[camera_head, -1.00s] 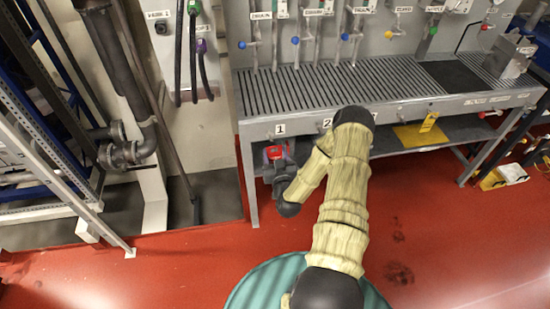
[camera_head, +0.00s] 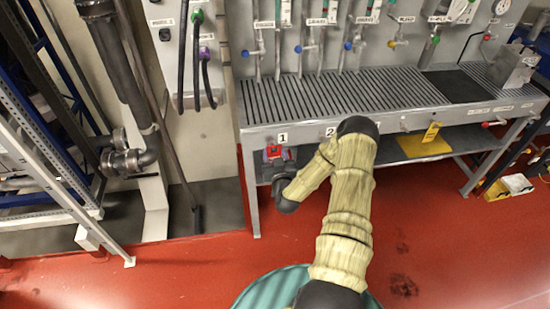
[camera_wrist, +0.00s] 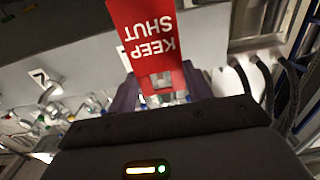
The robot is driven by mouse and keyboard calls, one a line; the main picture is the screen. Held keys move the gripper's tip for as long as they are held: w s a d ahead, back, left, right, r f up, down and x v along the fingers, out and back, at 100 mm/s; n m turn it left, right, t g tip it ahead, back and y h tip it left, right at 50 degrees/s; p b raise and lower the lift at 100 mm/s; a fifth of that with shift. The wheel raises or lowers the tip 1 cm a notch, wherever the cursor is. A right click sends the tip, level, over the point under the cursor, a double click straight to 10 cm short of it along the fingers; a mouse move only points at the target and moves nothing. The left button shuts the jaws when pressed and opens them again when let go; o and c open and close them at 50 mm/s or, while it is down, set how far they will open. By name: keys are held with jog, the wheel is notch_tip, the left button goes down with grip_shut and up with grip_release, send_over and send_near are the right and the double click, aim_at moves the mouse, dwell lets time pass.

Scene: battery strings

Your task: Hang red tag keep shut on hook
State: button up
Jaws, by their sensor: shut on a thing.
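The red tag (camera_wrist: 148,35) with white "KEEP SHUT" lettering shows upside down in the wrist view, its lower end between the dark fingers of my gripper (camera_wrist: 163,92). My gripper is shut on it. In the head view the red tag (camera_head: 273,152) is small, at the front edge of the bench just below the label "1" (camera_head: 282,138). My gripper (camera_head: 275,162) is right below it there, partly hidden by my wrist. The hook at label 1 is hidden or too small to make out, so I cannot tell whether the tag touches it.
The grey bench (camera_head: 400,85) has a grated top and numbered labels along its front. A yellow tag (camera_head: 432,131) hangs farther right, above a yellow sheet (camera_head: 424,145) on the lower shelf. Pipes and valves line the wall behind.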

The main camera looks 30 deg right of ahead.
jog(key=shift+w+d+f+b, duration=0.2)
jog(key=shift+w+f+b, duration=0.15)
jog(key=shift+w, duration=0.35)
jog(key=shift+w+d+f+b, duration=0.25)
jog(key=shift+w+b, duration=0.2)
jog(key=shift+w, duration=0.2)
jog(key=o, duration=1)
jog(key=shift+o, duration=0.2)
jog(key=b, duration=0.2)
send_near(274, 154)
jog(key=v, duration=0.5)
jog(key=shift+s+a+r, duration=0.1)
jog(key=shift+s, duration=0.4)
